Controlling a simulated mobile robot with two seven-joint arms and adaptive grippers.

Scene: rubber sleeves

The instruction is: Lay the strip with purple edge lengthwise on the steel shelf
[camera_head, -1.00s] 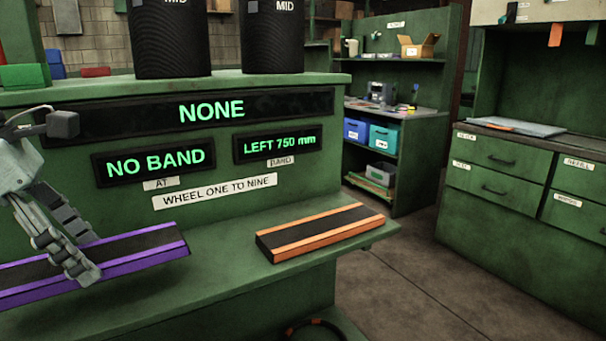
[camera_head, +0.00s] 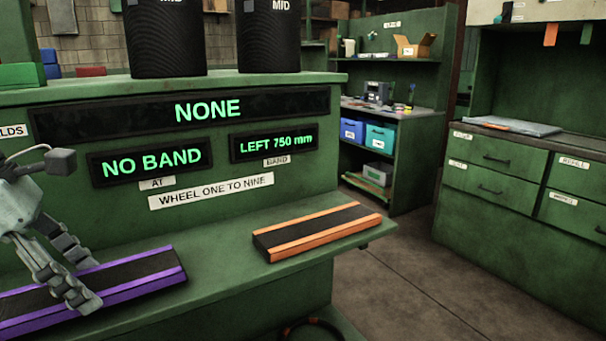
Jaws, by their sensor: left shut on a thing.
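The strip with purple edges (camera_head: 135,277) is dark in the middle and slants across the lower left, over the green ledge (camera_head: 225,283). Its left end is cut off by the picture edge. My left gripper (camera_head: 82,300) is shut on this strip, with its fingers over the near edge. I cannot tell whether the strip touches the ledge or hangs just above it. No surface here is clearly the steel shelf. My right gripper is not in view.
A strip with orange edges (camera_head: 318,231) lies on the right part of the ledge. A green panel with lit displays (camera_head: 208,110) rises behind. Two black ribbed cylinders (camera_head: 165,38) stand on top. Green drawers (camera_head: 497,156) are at the right, with open floor between.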

